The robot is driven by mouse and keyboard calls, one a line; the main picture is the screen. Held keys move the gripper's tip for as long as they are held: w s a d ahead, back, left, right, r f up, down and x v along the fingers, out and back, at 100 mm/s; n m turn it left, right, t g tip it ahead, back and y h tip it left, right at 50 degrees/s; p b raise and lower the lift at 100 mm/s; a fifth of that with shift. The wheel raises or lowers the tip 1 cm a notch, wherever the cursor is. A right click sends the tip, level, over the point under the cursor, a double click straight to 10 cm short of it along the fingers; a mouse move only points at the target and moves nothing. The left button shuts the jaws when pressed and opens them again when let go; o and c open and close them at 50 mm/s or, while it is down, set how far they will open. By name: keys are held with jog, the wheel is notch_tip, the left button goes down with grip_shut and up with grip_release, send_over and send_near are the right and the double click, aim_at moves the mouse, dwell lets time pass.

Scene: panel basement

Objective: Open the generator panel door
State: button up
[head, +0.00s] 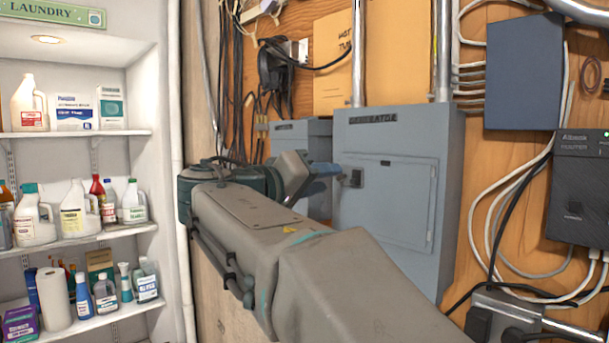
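The grey-blue generator panel (452,138) is fixed to the plywood wall and bears the word GENERATOR near its top. Its door (400,200) looks shut and flush with the box. A small dark latch (356,178) sits at the door's left edge. My arm reaches in from the bottom of the view. My gripper (335,170) is at the left of the door, close to the latch. I cannot tell whether it touches the latch. The wrist hides much of the gripper, so its opening does not show clearly.
A second grey box (300,135) stands left of the panel, partly behind my wrist. A dark blue box (524,72) and a black router (581,190) are on the right, with loose cables (500,225) between. Laundry shelves (80,140) with bottles are at the left.

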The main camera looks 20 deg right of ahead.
aim_at(339, 177)
jog(key=shift+x, duration=1.7)
grip_shut()
jog(key=shift+s, duration=0.1)
